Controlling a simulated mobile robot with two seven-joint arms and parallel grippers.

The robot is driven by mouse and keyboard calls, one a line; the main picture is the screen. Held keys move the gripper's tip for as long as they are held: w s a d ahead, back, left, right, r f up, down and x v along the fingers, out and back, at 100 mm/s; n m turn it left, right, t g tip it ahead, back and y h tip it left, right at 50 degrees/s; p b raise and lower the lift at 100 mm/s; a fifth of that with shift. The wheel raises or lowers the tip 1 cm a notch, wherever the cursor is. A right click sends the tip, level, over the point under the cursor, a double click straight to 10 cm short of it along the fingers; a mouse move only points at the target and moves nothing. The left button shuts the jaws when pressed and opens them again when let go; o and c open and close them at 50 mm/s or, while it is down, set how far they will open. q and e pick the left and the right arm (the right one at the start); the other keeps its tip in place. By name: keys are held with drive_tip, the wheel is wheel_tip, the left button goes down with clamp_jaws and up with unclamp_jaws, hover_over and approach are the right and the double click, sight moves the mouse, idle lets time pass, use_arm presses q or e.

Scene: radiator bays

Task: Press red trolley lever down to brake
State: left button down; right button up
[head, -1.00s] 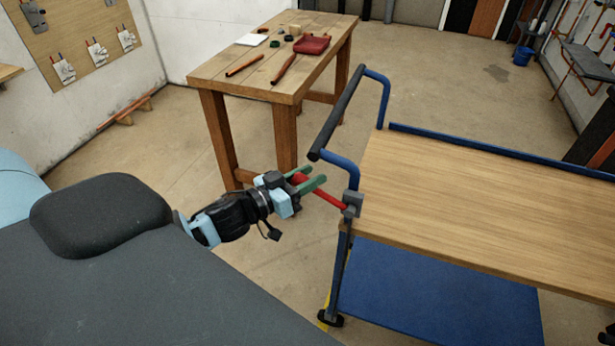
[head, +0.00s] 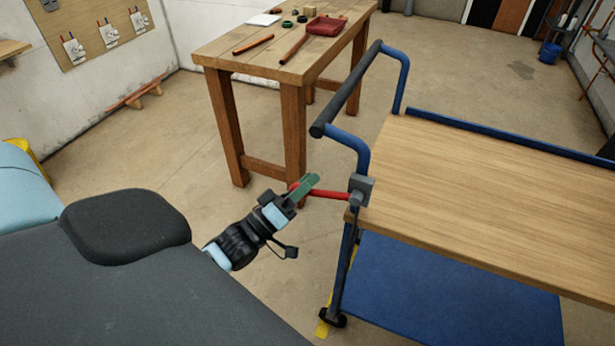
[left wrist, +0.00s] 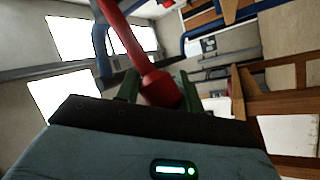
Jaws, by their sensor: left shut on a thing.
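The red lever (head: 328,194) sticks out to the left from a grey bracket (head: 361,188) at the near left corner of the trolley (head: 480,185). It lies almost level in the head view. My left gripper (head: 304,187) is shut on the lever's free end, its green fingers on either side of the knob. In the left wrist view, the red lever (left wrist: 127,42) runs down to its thick end (left wrist: 160,88) between the fingers. The tip is partly hidden by the gripper. My right gripper is not in view.
The trolley has a blue handle frame with a dark grip (head: 347,90) above the lever. Open concrete floor lies between bench and trolley.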

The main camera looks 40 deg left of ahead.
use_arm(q)
drive_tip(key=shift+d+f+n+y+b, duration=0.2)
drive_tip(key=shift+f+n, duration=0.15)
drive_tip(key=shift+f, duration=0.15)
drive_tip(key=shift+d+f+n+y+b, duration=0.1)
drive_tip(key=shift+f+n+y+b, duration=0.1)
drive_tip(key=shift+f+n, duration=0.25)
drive_tip(key=shift+d+f+n+t+b, duration=0.1)
drive_tip(key=shift+f+n+t+b, duration=0.2)
drive_tip(key=shift+n+t, duration=0.1)
drive_tip(key=c, duration=1.1)
unclamp_jaws()
drive_tip(key=shift+f+y, duration=0.1)
drive_tip(key=shift+y, duration=0.2)
drive_tip(key=shift+o, duration=1)
drive_tip(key=shift+r, duration=0.2)
